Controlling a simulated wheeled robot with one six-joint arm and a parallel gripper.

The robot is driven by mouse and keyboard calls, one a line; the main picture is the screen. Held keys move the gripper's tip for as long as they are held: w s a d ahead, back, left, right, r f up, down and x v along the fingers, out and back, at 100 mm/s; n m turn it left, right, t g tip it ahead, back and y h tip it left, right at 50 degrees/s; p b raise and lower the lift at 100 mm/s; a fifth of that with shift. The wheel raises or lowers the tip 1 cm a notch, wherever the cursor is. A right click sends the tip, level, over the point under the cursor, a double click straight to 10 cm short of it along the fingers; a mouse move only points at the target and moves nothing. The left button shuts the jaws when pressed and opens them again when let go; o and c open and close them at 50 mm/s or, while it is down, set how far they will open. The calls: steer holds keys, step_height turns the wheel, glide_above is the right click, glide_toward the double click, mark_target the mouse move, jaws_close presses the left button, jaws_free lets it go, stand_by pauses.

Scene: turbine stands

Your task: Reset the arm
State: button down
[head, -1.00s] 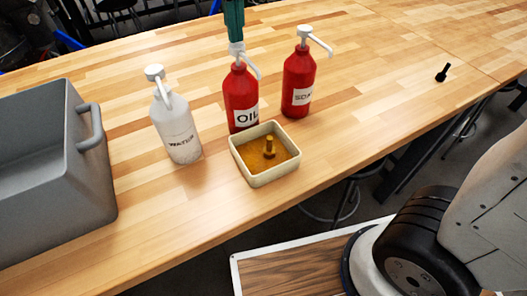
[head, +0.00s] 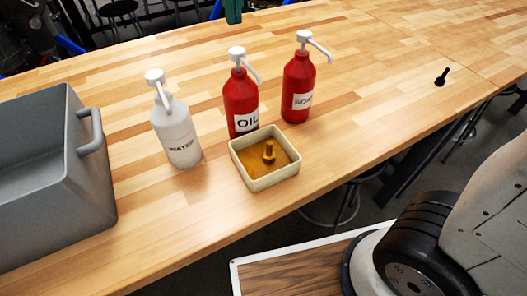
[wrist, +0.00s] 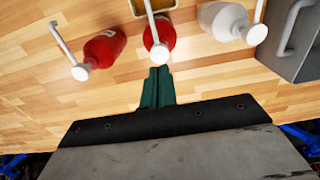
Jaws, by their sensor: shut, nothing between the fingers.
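My gripper (head: 233,11) shows as green fingers at the top edge of the head view, above and behind the oil bottle. In the wrist view my gripper (wrist: 155,72) is shut and empty, its tips pointing toward the pump head of the red oil bottle (wrist: 160,30). The oil bottle (head: 240,98) stands upright between the white water bottle (head: 176,130) and the red soap bottle (head: 298,85). The gripper is apart from all the bottles. Most of my arm is out of the head view.
A cream tray (head: 245,184) with amber liquid and a brass bolt (head: 269,152) stands in front of the oil bottle. A grey bin (head: 95,190) is at the left. A black bolt (head: 442,76) lies at the right. The wooden table (head: 380,85) is clear between.

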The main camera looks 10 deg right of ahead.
steer(key=shift+r, duration=1)
steer(key=shift+f, duration=0.2)
steer(key=s+d+f+m, duration=0.1)
steer(key=s+d+f, duration=0.3)
steer(key=s+d, duration=0.2)
steer(key=s+d+f+m+t, duration=0.1)
steer(key=s+d+f, duration=0.3)
steer(key=s+d, duration=0.3)
steer(key=s+d+f+m, duration=0.1)
steer(key=s+d+f, duration=0.3)
steer(key=s+d, duration=0.2)
steer(key=shift+s+d, duration=0.3)
steer(key=shift+d, duration=0.6)
